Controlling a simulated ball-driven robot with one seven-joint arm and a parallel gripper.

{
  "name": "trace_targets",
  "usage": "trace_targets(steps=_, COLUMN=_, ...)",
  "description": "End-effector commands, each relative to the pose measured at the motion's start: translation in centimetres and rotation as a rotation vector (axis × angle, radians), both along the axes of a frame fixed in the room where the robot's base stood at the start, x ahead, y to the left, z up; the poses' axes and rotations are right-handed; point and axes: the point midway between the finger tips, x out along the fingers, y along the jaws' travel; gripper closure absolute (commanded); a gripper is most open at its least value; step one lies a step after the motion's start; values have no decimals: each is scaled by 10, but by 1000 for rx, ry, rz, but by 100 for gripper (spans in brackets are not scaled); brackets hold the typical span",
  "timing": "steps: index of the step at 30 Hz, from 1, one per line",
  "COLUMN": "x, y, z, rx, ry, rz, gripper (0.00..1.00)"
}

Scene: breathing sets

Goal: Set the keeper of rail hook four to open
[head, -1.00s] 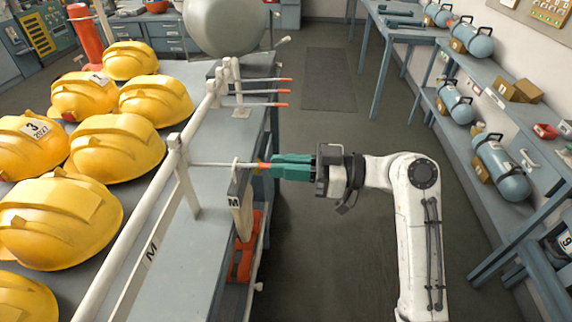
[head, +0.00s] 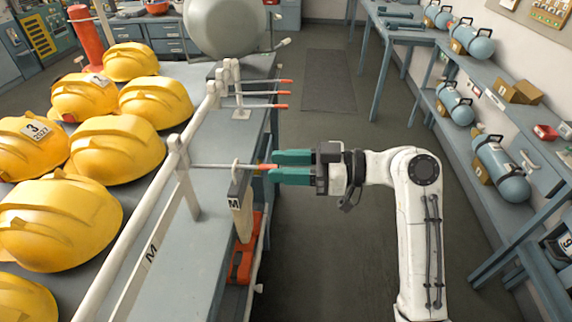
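The nearest rail hook (head: 212,165) is a thin light rod that sticks out to the right from the white rail (head: 133,226). Its tip (head: 265,167) is orange. A pale ring with a label "M" (head: 234,203) and a tan strip hangs on this rod. My gripper (head: 272,167) has two teal fingers, spread apart, one above and one below the line of the rod at its orange tip. I see a gap between the fingers and nothing held. I cannot make out the hook's number or a separate keeper part.
Three more orange-tipped hooks (head: 262,93) stick out farther along the rail. Yellow helmets (head: 117,147) fill the grey bench on the left. An orange object (head: 242,262) sits under the bench edge. The aisle floor (head: 331,240) is clear.

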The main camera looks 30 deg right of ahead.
Motion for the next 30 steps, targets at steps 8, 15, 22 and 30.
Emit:
trace_targets(steps=8, x=-15, y=-22, z=-1, rx=-1, ry=-3, rz=-6, gripper=62)
trace_targets(steps=15, x=-42, y=-60, z=3, rx=-1, ry=-1, rz=-5, gripper=62)
trace_targets(steps=22, x=-59, y=-83, z=6, rx=-1, ry=-1, rz=-2, gripper=62)
trace_targets(steps=30, x=-64, y=-87, z=7, rx=0, ry=0, rz=0, gripper=62)
